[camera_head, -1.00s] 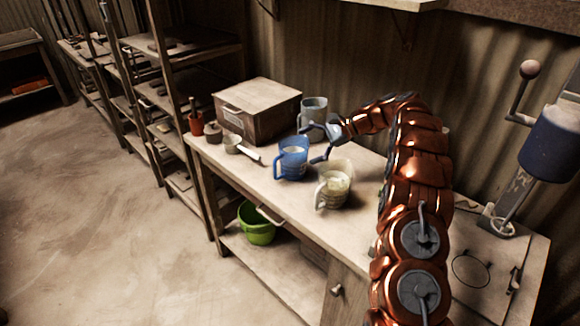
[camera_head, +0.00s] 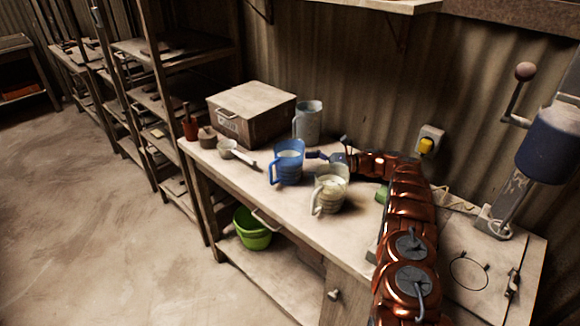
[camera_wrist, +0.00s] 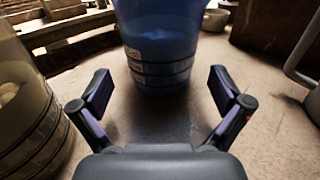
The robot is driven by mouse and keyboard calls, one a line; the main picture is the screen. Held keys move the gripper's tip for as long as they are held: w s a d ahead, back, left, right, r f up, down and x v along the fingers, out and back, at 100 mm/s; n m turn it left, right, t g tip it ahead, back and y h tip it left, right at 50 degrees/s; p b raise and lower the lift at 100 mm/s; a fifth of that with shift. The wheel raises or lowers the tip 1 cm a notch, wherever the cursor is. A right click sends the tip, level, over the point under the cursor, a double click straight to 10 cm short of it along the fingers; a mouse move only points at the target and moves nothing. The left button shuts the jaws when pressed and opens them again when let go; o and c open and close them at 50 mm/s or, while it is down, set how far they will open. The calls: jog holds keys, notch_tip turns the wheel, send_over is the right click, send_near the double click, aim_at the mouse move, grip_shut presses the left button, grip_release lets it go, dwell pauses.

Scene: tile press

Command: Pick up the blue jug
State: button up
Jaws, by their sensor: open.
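The blue jug (camera_head: 288,163) stands upright on the workbench, its handle towards the left front. In the wrist view the blue jug (camera_wrist: 158,45) is straight ahead, just beyond the fingertips, with its top cut off by the frame. My gripper (camera_wrist: 161,92) is open and empty, with one finger on each side of the jug's lower part and a gap before it. In the head view my gripper (camera_head: 325,155) is low over the bench at the jug's right; its fingers are small and partly hidden there.
A clear yellowish jug (camera_head: 329,190) stands close in front of my gripper, and at left in the wrist view (camera_wrist: 25,115). A grey jug (camera_head: 308,122) and a wooden box (camera_head: 250,112) stand behind. A press (camera_head: 550,145) stands right.

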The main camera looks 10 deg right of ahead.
aim_at(286, 164)
jog(key=shift+w+a+p, duration=0.2)
jog(key=shift+a+p, duration=0.3)
jog(key=shift+a, duration=0.85)
jog(key=a, duration=0.1)
jog(key=a+p, duration=0.1)
jog(key=a, duration=0.1)
jog(key=w+a+p, duration=0.1)
jog(key=shift+a+r, duration=0.25)
jog(key=shift+r, duration=0.05)
jog(key=shift+a+f, duration=0.15)
jog(key=shift+a, duration=0.1)
jog(key=c, duration=1.3)
jog(key=shift+c, duration=0.6)
jog(key=shift+r, duration=0.2)
